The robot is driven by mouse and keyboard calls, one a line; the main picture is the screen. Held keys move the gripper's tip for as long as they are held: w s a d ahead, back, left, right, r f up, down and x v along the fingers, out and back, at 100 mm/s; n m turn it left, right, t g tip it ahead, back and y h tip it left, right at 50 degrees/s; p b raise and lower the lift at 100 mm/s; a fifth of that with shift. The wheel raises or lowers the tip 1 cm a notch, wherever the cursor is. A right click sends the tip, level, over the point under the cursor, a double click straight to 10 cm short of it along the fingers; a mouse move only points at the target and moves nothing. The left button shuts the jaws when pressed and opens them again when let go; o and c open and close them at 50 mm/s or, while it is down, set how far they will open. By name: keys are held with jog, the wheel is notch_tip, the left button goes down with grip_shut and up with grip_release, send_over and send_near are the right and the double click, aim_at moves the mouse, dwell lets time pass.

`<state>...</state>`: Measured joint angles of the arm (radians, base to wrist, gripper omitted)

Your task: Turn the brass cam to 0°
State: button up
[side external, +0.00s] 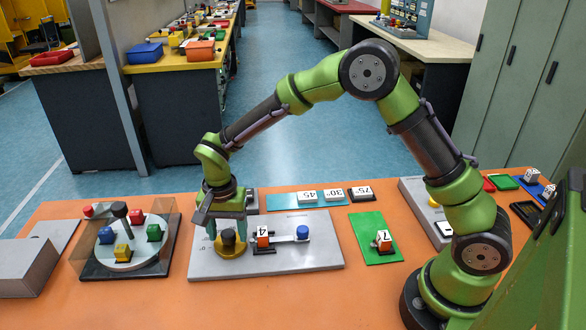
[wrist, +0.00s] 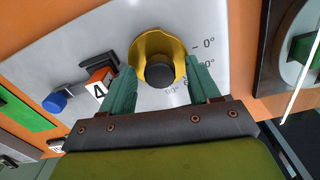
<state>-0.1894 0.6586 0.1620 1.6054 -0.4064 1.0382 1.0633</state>
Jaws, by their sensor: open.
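The brass cam (wrist: 150,42) is a yellow disc with a dark round knob (wrist: 160,75) on top, mounted on a light grey plate (side external: 320,259). Angle marks are printed beside it; the 0° mark (wrist: 208,43) is readable in the wrist view, and other marks are partly hidden by a finger. My gripper (wrist: 161,64) is open, with one green finger on each side of the knob. In the side view my gripper (side external: 226,229) is low over the cam (side external: 229,248). I cannot tell whether the fingers touch it, nor which angle it points to.
An orange block marked 4 (side external: 263,239) and a blue knob (side external: 302,232) on a bar stand right of the cam. A turntable with coloured blocks (side external: 122,252) is at left. A green mat (side external: 371,252) holds a block marked 7 (side external: 383,239). Number tiles (side external: 334,195) lie behind.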

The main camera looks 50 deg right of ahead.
jog(key=shift+f, duration=0.25)
jog(key=c, duration=1)
jog(key=shift+c, duration=0.2)
